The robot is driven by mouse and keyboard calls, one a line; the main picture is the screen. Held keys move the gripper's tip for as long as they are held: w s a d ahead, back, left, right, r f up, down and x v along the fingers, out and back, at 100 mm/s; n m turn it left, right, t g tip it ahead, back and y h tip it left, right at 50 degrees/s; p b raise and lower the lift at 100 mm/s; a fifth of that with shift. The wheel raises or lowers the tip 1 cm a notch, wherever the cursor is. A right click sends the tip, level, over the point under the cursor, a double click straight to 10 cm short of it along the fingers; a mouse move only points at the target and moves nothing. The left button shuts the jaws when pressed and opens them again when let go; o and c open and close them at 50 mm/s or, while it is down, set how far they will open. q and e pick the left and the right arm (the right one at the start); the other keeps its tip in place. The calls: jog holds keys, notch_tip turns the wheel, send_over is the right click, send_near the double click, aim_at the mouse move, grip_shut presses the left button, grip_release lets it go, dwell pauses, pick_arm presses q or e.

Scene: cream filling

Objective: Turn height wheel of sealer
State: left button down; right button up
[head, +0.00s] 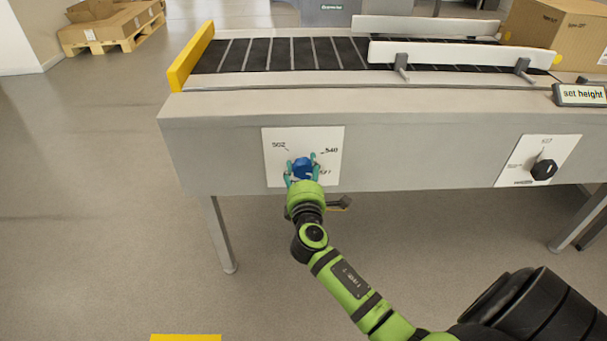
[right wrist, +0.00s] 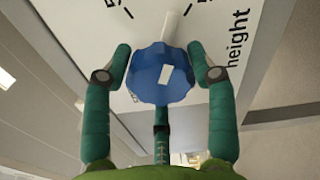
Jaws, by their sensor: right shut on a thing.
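The blue height wheel (head: 302,166) sits on a white dial plate (head: 275,147) on the front of the grey sealer (head: 420,135). The plate has printed numbers and ticks. In the right wrist view the wheel (right wrist: 155,75) is scalloped, with a white mark on its face. My right gripper (head: 301,171) is shut on the wheel, its teal fingers at the left and right sides and a third finger (right wrist: 161,130) below. The fingers hide part of the wheel and the lower plate in the head view. My left gripper is out of view.
A black knob (head: 544,169) on another white plate is at the right. A "set height" sign (head: 581,95) stands above it. Open floor lies left.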

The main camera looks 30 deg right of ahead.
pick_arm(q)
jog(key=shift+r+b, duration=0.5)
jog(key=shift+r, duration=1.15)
pick_arm(e)
jog(key=shift+d+r+m, duration=0.15)
jog(key=shift+r+m, duration=0.05)
jog(key=shift+m, duration=0.45)
jog(key=shift+d+r+m, duration=0.15)
jog(key=shift+m, duration=0.5)
jog(key=o, duration=1.1)
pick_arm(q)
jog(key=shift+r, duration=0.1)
pick_arm(e)
jog(key=shift+o, duration=0.3)
jog(key=shift+f, duration=0.15)
jog(key=shift+f, duration=0.1)
jog(key=shift+s+a, duration=0.15)
jog(key=v, duration=1.1)
jog(key=shift+s+a, duration=0.25)
jog(key=shift+s, duration=0.05)
